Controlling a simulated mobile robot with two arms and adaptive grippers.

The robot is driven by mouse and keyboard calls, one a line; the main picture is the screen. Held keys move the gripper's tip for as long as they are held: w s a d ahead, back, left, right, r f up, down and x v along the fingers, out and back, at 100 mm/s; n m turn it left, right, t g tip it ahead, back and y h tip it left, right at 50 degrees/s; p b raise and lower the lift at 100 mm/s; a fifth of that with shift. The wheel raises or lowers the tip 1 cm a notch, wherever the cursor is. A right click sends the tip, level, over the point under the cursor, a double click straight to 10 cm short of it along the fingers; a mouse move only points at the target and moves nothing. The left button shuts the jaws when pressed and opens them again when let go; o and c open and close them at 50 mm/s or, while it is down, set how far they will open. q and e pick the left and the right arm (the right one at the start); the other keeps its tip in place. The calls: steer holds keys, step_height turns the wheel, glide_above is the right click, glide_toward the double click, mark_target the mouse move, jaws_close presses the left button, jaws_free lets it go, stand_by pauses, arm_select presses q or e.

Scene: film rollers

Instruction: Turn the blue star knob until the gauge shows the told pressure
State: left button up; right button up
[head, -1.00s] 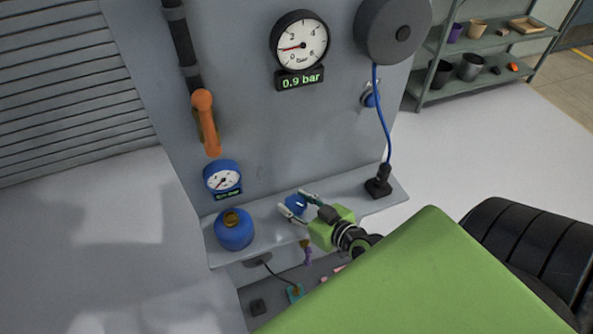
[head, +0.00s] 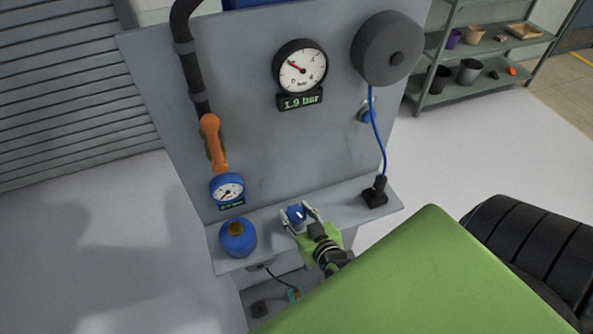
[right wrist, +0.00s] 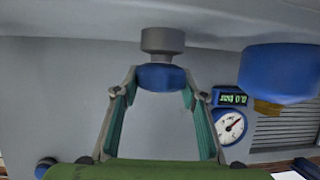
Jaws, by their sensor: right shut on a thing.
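The blue star knob (head: 296,213) stands at the shelf of the grey panel. My right gripper (head: 299,217) is shut on it, one finger on each side. In the right wrist view, the knob (right wrist: 162,76) sits between the fingertips below a grey cylindrical stem. The large black-rimmed gauge (head: 301,68) on the panel has a red needle, and its display (head: 300,101) reads 1.9 bar. My left gripper is not in view.
A small blue gauge (head: 227,189) and a blue canister (head: 238,237) are left of the knob. An orange lever (head: 213,143) is above them. A black plug-like block (head: 375,194) with a blue cable stands right on the shelf. A grey reel (head: 386,49) is above it.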

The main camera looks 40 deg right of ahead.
steer(key=o, duration=1.1)
steer(key=shift+f, duration=0.1)
steer(key=shift+o, duration=0.2)
steer(key=v, duration=1.2)
